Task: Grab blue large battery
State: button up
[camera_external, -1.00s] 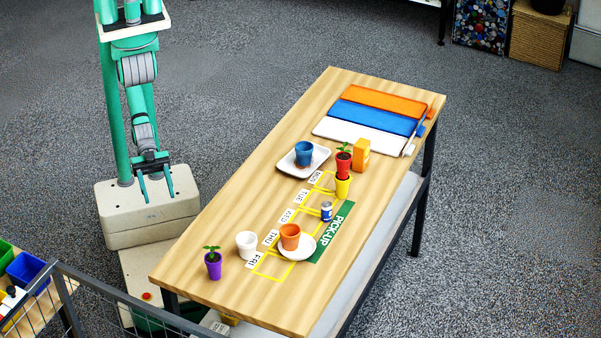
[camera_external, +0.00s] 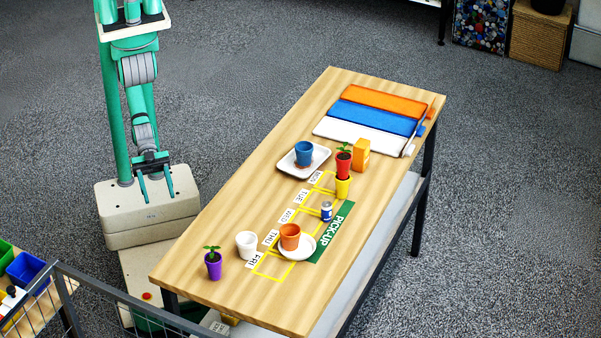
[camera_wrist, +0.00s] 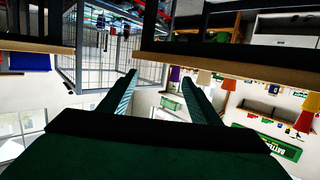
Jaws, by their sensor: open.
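A small blue and silver cylinder (camera_external: 326,211), likely the large blue battery, stands upright on the wooden table (camera_external: 215,285) beside the green PICK-UP strip (camera_external: 337,228). My gripper (camera_external: 157,190) is open and empty, pointing down left of the table, above my base and well apart from the cylinder. In the wrist view my gripper's fingers (camera_wrist: 160,84) are spread with nothing between them.
An orange cup (camera_external: 290,234) on a white saucer, a white cup (camera_external: 246,243) and a purple potted plant (camera_external: 213,265) stand at the near end. A fence (camera_external: 100,295) is at lower left.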

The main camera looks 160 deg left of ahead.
jog(key=shift+c, duration=1.3)
